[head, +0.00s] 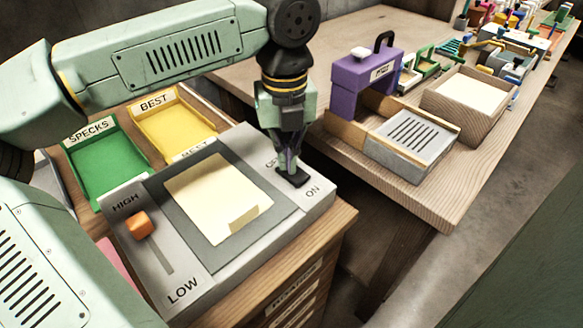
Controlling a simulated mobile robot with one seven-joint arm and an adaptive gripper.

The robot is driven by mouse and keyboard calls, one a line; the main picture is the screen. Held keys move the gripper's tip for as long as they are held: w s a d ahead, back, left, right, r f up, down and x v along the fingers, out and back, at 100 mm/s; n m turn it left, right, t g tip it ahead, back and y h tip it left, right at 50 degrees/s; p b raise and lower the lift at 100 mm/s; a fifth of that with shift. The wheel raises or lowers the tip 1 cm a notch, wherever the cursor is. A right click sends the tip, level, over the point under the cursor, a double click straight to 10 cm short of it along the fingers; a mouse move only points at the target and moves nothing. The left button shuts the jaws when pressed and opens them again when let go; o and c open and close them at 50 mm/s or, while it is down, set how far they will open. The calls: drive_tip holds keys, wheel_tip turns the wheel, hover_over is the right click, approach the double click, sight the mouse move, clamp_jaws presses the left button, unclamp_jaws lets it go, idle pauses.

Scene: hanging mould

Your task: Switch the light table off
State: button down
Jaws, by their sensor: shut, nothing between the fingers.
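The light table (222,246) is a grey box on a wooden drawer cabinet in the head view. Its square panel (205,190) looks pale cream and bright. An orange slider knob (138,224) sits at the HIGH end of a slot on its left side. A black switch (292,178) lies on the right side, by the ON label (313,191); another label behind it is partly covered. My gripper (290,170) is shut and empty, pointing down with its fingertips at the switch. I cannot tell whether they touch it or which way it is tipped.
A green tray (100,170) marked SPECKS and a yellow tray (172,125) marked BEST lie behind the light table. On the wooden bench (440,200) at right stand a purple press (350,85), a grey slotted plate (415,135) and a wooden box (480,120).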

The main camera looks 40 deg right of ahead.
drive_tip(key=shift+r+p, duration=2.05)
drive_tip(key=shift+r, duration=1.4)
drive_tip(key=shift+s+f, duration=0.1)
